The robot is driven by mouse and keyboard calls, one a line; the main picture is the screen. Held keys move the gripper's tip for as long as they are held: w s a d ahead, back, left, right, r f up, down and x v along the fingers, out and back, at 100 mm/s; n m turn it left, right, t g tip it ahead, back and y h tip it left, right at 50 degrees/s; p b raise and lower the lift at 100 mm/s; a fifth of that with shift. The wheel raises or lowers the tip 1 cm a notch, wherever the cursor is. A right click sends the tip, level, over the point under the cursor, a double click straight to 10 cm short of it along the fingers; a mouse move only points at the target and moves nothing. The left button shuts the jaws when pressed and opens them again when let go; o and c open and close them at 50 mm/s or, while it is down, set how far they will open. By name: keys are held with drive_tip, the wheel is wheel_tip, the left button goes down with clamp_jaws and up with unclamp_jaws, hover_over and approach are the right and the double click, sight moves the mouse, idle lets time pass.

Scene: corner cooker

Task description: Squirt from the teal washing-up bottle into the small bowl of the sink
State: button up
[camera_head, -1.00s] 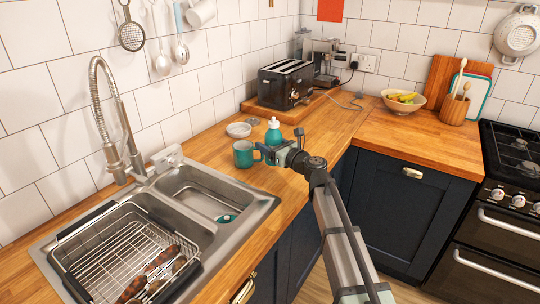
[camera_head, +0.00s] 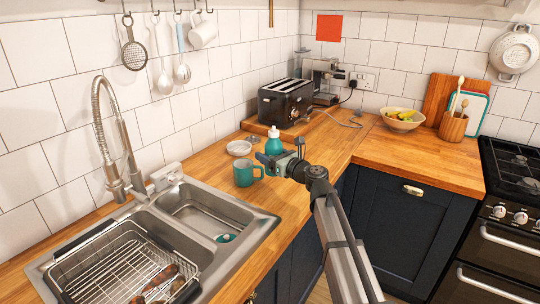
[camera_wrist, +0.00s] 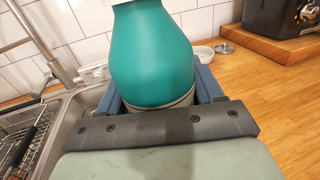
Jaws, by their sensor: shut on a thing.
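The teal washing-up bottle (camera_head: 273,144) with a white top stands upright on the wooden counter, or just above it; I cannot tell which. My gripper (camera_head: 277,160) is shut on the bottle, reaching it from the right. In the wrist view the teal bottle (camera_wrist: 153,55) fills the middle, between my gripper's fingers (camera_wrist: 160,105); its top is cut off. The small bowl of the sink (camera_head: 205,212) is left of and nearer than the bottle. A small teal thing (camera_head: 226,238) lies at the bottom of that bowl.
A teal mug (camera_head: 245,172) stands close beside the bottle, between it and the sink. A white dish (camera_head: 239,148) is behind. The tall spring tap (camera_head: 112,130) rises behind the sink. A wire rack (camera_head: 120,275) fills the large bowl. A black toaster (camera_head: 286,102) stands farther back.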

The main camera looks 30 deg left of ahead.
drive_tip(key=shift+s+a, duration=0.25)
drive_tip(key=shift+s, duration=0.05)
drive_tip(key=s+a+f, duration=0.4)
drive_tip(key=s+a, duration=0.2)
drive_tip(key=a, duration=0.1)
drive_tip(key=s+a+f, duration=0.3)
drive_tip(key=s+a, duration=0.2)
drive_tip(key=a, duration=0.1)
drive_tip(key=shift+s+a+f, duration=0.35)
drive_tip(key=shift+s+a, duration=0.05)
drive_tip(key=shift+n, duration=0.6)
